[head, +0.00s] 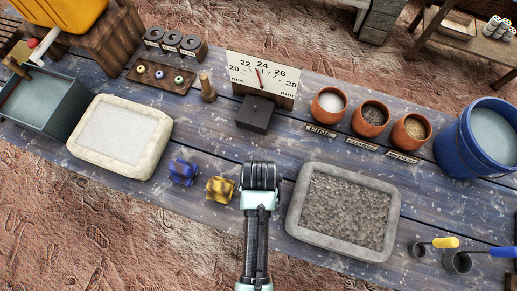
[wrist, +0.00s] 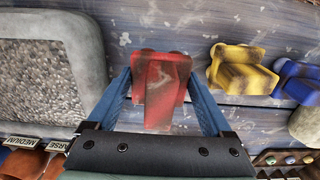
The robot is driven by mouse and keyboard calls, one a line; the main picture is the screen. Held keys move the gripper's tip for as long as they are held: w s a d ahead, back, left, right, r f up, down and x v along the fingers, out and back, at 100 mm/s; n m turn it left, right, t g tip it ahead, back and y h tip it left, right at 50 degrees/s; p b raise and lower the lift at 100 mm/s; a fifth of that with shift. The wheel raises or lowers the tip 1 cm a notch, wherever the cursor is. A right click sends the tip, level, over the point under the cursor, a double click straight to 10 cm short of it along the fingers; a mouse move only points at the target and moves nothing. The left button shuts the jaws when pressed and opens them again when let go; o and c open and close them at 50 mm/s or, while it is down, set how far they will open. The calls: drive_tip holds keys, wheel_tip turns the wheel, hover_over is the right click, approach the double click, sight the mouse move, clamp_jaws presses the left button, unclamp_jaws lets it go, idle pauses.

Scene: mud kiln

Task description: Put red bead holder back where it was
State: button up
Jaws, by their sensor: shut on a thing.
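The red bead holder (wrist: 160,88) is between the two blue fingers of my gripper (wrist: 160,78) in the wrist view, and the gripper is shut on it. In the head view my arm's end hides the red holder and the fingers. The yellow bead holder (head: 220,189) and the blue bead holder (head: 183,172) stand in a row left of my arm's end. They also show on the right in the wrist view, yellow (wrist: 243,70) nearer than blue (wrist: 300,82). I cannot tell whether the red holder touches the table.
A grey-rimmed gravel tray (head: 393,222) lies close right of my arm's end; a pale-rimmed tray (head: 157,150) lies left. A dial gauge (head: 262,82), a wooden peg (head: 206,88) and clay pots (head: 370,118) stand behind. A blue bucket (head: 468,150) is at right.

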drive_tip(key=shift+f, duration=1.8)
drive_tip(key=shift+f, duration=0.2)
drive_tip(key=o, duration=1.2)
